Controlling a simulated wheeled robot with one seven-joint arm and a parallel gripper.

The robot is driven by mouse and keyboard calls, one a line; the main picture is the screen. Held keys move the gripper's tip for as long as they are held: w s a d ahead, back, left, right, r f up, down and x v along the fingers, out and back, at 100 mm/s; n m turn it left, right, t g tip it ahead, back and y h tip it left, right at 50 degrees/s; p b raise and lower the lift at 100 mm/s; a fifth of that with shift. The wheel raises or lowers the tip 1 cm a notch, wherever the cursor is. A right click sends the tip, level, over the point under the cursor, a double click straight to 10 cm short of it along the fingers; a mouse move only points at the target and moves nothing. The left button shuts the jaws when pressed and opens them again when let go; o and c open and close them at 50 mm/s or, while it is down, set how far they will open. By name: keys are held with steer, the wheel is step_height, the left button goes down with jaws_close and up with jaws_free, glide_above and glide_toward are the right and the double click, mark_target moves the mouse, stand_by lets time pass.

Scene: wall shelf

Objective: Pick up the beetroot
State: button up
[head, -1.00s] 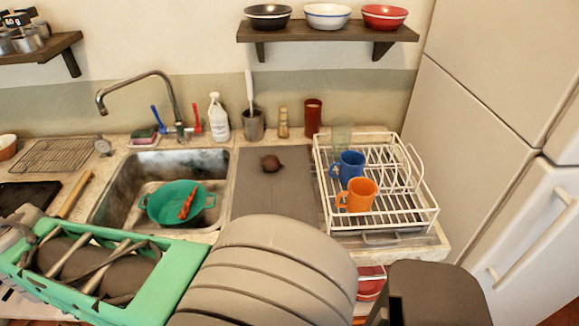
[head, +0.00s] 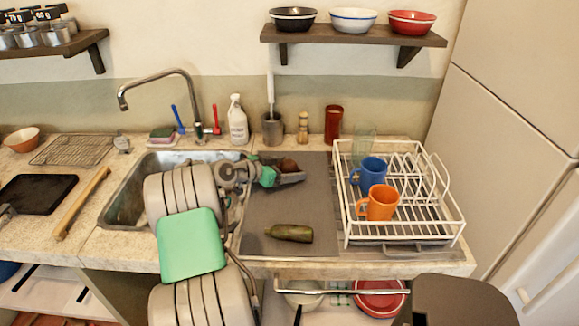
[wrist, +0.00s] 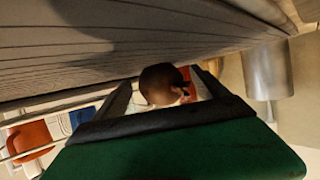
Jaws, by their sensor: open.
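The beetroot (head: 288,165) is a small, dark brown-red round thing on the grey mat (head: 285,208), near the mat's back edge. My gripper (head: 291,177) is low over the mat, reaching in from the left, right at the beetroot and partly covering it. In the wrist view the beetroot (wrist: 160,84) shows between the two dark fingers, which stand apart. I cannot tell whether either finger touches it.
The white dish rack (head: 405,225) with a blue mug (head: 371,170) and an orange mug (head: 380,204) stands right. A metal utensil cup (head: 272,130) stands behind. My arm covers much of the sink (head: 122,208).

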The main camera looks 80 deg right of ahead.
steer(key=shift+s+d+f, duration=0.15)
steer(key=shift+d+f, duration=0.05)
steer(key=shift+d, duration=0.15)
steer(key=shift+c, duration=0.5)
steer(key=c, duration=1.4)
steer(key=shift+c, duration=0.2)
